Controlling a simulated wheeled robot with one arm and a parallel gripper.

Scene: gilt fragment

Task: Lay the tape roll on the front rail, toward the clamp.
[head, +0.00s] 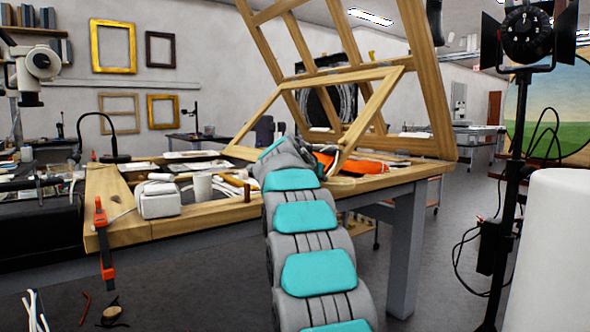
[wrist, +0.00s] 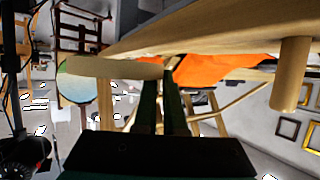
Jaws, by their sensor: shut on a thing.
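My gripper (wrist: 162,88) shows in the wrist view as two dark fingers. It is shut on a flat, round-edged tan thing (wrist: 108,68), seen nearly edge-on, which looks to be the tape roll. It sticks out to the left of the fingers, apart from the pale wood above it in that picture. The front rail (head: 190,221) is the light wooden strip along the table's near edge. The orange-red clamp (head: 101,222) sits at its left end, with its bar hanging down.
A white case (head: 157,199) and a white cup (head: 202,186) stand behind the rail, left of my arm. Orange cloth (head: 362,167) lies to the right, under a raised wooden frame (head: 365,77). A lamp stand (head: 515,160) is at far right. The rail beside the clamp looks bare.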

